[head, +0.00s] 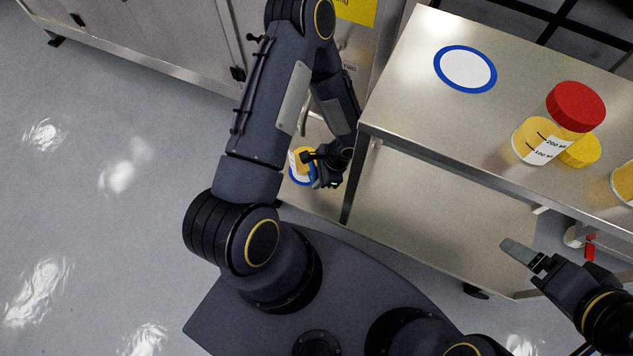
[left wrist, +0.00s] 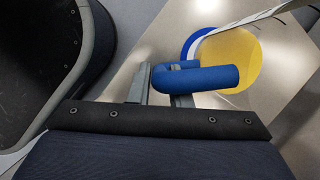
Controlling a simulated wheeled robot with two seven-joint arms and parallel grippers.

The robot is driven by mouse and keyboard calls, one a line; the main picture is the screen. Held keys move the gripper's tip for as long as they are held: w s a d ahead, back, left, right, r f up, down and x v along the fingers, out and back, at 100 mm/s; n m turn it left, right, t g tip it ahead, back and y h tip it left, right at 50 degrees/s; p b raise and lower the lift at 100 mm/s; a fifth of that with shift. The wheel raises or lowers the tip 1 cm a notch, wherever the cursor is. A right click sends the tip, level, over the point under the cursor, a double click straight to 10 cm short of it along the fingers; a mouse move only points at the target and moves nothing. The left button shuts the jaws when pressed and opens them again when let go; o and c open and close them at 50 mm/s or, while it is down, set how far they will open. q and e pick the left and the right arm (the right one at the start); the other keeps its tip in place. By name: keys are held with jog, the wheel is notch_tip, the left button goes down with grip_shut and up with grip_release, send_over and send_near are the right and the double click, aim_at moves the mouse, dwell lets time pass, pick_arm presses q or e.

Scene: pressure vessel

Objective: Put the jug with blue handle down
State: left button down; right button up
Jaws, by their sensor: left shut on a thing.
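The jug with blue handle (head: 301,160) has yellow contents and is low beside the near left leg of the steel table. My left gripper (head: 326,170) is shut on its blue handle, which shows clearly in the left wrist view (left wrist: 205,78). The yellow of the jug (left wrist: 232,58) lies just beyond the handle. A blue and white arc shows beside it there; I cannot tell whether it belongs to the jug or a marking beneath. I cannot tell whether the jug touches a surface. My right gripper (head: 526,258) is at the lower right; its finger gap is unclear.
The steel table (head: 420,110) carries a white disc with a blue ring (head: 465,69), a red-lidded jar (head: 550,136) and a yellow lid-like round (head: 580,151). Another yellow container (head: 624,184) is cut off at the right. A lower shelf (head: 430,215) is largely bare.

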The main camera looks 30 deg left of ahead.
pick_arm(q)
jog(key=shift+d+f, duration=0.1)
jog(key=shift+f, duration=0.2)
notch_tip(320, 180, down, 3)
jog(key=shift+f+b, duration=0.1)
jog(key=shift+b, duration=0.4)
jog(key=shift+f, duration=0.3)
jog(key=shift+f, duration=0.2)
jog(key=c, duration=1.3)
grip_release()
jog(key=shift+c, duration=0.2)
jog(key=shift+r, duration=0.1)
